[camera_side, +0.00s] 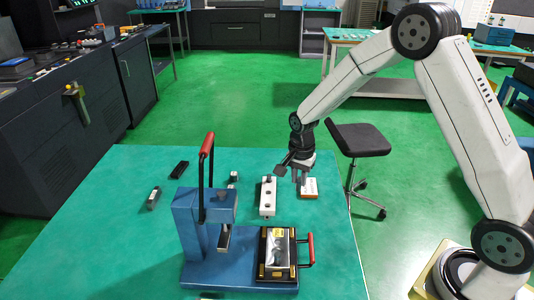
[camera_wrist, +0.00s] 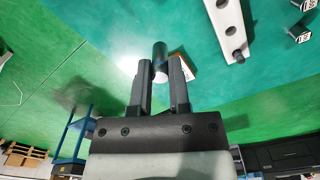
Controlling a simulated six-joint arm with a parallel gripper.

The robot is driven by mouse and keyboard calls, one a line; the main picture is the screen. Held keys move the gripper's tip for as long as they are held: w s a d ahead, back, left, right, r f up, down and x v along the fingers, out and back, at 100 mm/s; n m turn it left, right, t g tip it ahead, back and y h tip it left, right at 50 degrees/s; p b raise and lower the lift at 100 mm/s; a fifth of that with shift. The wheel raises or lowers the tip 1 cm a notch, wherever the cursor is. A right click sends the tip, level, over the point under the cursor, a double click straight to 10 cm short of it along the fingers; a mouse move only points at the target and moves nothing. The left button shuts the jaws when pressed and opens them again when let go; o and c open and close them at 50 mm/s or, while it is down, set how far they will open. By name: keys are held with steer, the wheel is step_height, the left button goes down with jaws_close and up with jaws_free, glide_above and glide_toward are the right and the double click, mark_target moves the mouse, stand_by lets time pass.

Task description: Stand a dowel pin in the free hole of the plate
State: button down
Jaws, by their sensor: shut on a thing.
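My gripper (camera_side: 293,174) hangs above the green table, just right of the white plate's far end. In the wrist view its two dark fingers (camera_wrist: 160,64) are shut on a dark round dowel pin (camera_wrist: 160,50), which has a pale end. The pin is too small to make out in the side view. The white plate (camera_side: 267,203) is a narrow block lying on the table, with several dark spots along it. In the wrist view the plate (camera_wrist: 228,24) lies apart from the pin, to its upper right; a dark round feature (camera_wrist: 237,56) shows at its near end. Which hole is free is unclear.
A blue press (camera_side: 190,225) with a red-tipped lever stands in front of the plate, beside a black-and-yellow fixture (camera_side: 277,253) with a red handle. A white-and-orange box (camera_side: 309,188) lies right of the plate. A black tray (camera_side: 179,169) and small blocks (camera_side: 153,199) lie left.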

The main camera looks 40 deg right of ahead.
steer(key=s+a+f+n, duration=0.1)
steer(key=s+a+n, duration=0.4)
steer(key=a, duration=0.7)
steer(key=shift+a+f, duration=0.2)
steer(key=shift+a, duration=0.1)
steer(key=shift+f, duration=0.25)
steer(key=shift+f, duration=2.85)
steer(key=shift+f, duration=0.3)
steer(key=shift+c, duration=2.4)
jaws_free()
step_height(320, 180, up, 8)
